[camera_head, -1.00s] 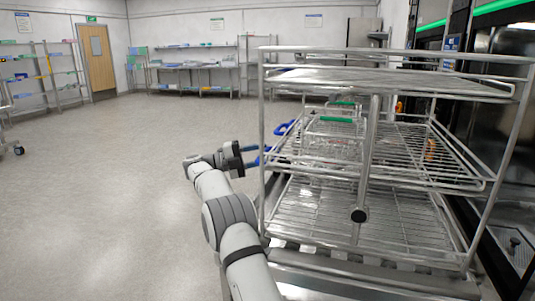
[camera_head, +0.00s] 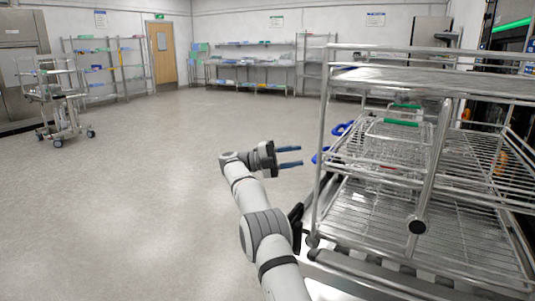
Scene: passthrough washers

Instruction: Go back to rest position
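My gripper (camera_head: 290,156) is in the middle of the view, at the end of my grey-white arm. Its two blue fingers point right and are spread apart with nothing between them. It hangs over the floor, left of a tall metal wire rack cart (camera_head: 372,231) and apart from it.
A small wheeled cart (camera_head: 58,97) stands far left. Shelves (camera_head: 250,66) line the back wall. The floor (camera_head: 120,190) at left is clear.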

